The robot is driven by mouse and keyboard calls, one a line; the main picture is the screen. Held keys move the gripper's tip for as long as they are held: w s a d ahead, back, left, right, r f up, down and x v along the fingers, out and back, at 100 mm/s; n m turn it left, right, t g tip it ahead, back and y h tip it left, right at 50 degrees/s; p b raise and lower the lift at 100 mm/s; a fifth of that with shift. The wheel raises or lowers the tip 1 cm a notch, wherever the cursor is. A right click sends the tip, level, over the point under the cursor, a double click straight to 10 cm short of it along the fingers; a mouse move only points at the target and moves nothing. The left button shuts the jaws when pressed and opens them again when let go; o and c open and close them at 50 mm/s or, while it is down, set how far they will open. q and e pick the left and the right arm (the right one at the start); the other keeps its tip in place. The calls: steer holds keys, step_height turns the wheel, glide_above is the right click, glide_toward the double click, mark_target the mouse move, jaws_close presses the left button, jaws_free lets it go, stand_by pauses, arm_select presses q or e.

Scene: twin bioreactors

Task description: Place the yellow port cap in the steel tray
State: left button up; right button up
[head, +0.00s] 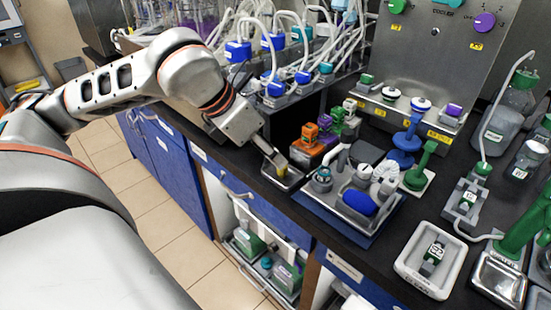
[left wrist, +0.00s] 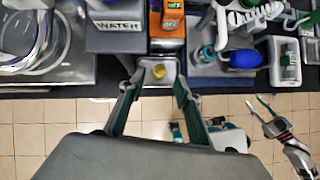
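The small yellow port cap (head: 282,168) is in the small steel tray (head: 292,181) at the front edge of the bench. In the left wrist view, the cap (left wrist: 159,72) sits within the rim of the tray (left wrist: 151,82). My left gripper (head: 274,161) reaches down to the tray from the left. In the left wrist view its two fingers (left wrist: 158,88) are spread on either side of the tray, with a clear gap to the cap. My right gripper (left wrist: 262,106) shows at the right of the left wrist view, its fingers apart and empty, over the floor.
Orange and purple blocks (head: 313,137) stand just behind the tray. A blue tray (head: 331,217) with fittings and a blue bottle is to its right. A white tray (head: 409,270) lies farther right. A box marked WATER (left wrist: 118,27) is behind left. An open cabinet is below.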

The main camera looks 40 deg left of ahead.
arm_select(q)
steer(key=p+v, duration=0.5)
steer(key=v, duration=0.2)
steer(key=shift+p, duration=0.3)
arm_select(e)
step_height(320, 180, up, 3)
steer(key=shift+s+r, duration=0.1)
steer(key=shift+s, duration=0.05)
steer(key=shift+s+a+f, duration=0.2)
steer(key=shift+s+f, duration=0.1)
steer(key=shift+s, duration=0.2)
steer(key=shift+w+r+m, duration=0.15)
steer(key=shift+w+m, duration=0.1)
steer(key=shift+m, duration=0.05)
